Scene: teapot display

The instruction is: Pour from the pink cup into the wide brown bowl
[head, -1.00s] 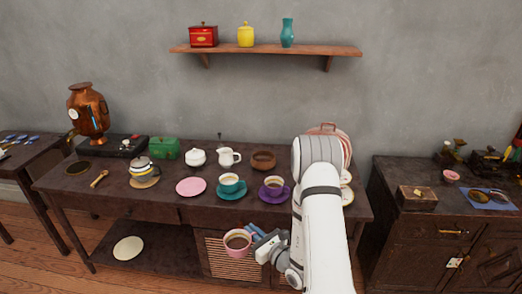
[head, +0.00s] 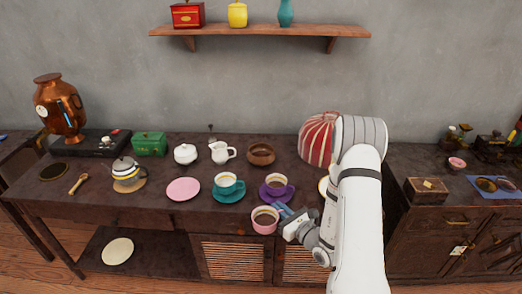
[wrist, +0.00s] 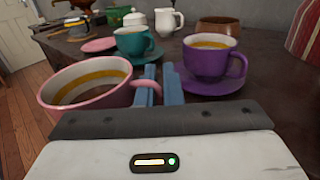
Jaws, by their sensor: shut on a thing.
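The pink cup (head: 265,222) is held upright at the front edge of the table, with dark liquid in it. My gripper (head: 282,211) is shut on its handle from the right. In the wrist view the cup (wrist: 85,88) is at the left, and the blue fingers (wrist: 159,88) close on the handle. The wide brown bowl (head: 260,153) stands at the back of the table, apart from the cup. It also shows at the top right of the wrist view (wrist: 218,26).
A teal cup (head: 227,183) and a purple cup (head: 276,184), on saucers, stand between my gripper and the bowl. A white pitcher (head: 220,153) is left of the bowl. A red striped object (head: 318,140) is to its right. A pink saucer (head: 183,189) lies empty.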

